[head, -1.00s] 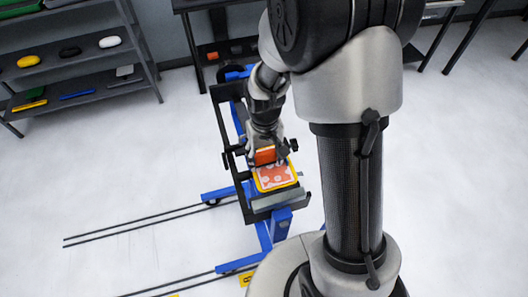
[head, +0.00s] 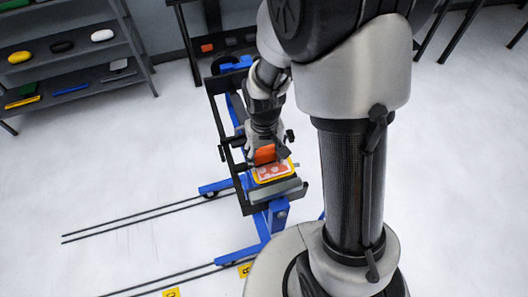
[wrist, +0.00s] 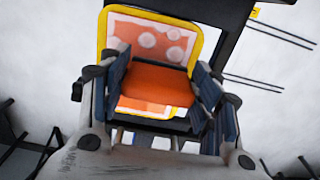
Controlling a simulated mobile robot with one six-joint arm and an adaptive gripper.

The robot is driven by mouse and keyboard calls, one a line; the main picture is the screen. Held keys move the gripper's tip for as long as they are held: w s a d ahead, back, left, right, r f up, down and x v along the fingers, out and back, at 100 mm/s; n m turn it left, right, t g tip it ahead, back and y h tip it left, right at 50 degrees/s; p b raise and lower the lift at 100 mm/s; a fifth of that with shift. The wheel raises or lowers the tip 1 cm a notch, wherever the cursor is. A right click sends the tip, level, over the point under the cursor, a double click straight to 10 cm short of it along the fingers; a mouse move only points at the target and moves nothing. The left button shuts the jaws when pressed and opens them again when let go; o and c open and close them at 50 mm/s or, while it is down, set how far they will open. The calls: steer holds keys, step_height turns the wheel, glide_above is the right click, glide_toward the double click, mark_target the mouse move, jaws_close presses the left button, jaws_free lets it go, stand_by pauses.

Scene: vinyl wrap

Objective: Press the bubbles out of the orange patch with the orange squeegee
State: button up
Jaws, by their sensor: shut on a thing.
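My gripper (wrist: 162,82) is shut on the orange squeegee (wrist: 158,86), with a dark finger on each side of it. The squeegee (head: 265,154) also shows under my gripper in the head view. The orange patch (wrist: 122,30) has a yellow border, and several pale round bubbles (wrist: 147,40) show on it beyond the squeegee. The squeegee lies across the patch in the wrist view and hides its middle. A strip of orange shows on the near side. In the head view the patch (head: 270,175) lies below and in front of the squeegee. I cannot tell whether they touch.
A black frame on a blue stand (head: 255,245) carries the patch. A grey bar (head: 275,194) runs along its near end. A dark shelf (head: 75,72) with several coloured items stands at the left. Dark tables stand at the back. The floor around the stand is mostly clear.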

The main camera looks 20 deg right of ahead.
steer(key=shift+s, duration=0.1)
steer(key=shift+s, duration=1)
steer(key=shift+s, duration=0.1)
steer(key=shift+s, duration=0.55)
steer(key=shift+r, duration=0.1)
step_height(320, 180, up, 7)
steer(key=p, duration=0.5)
steer(key=shift+p, duration=0.3)
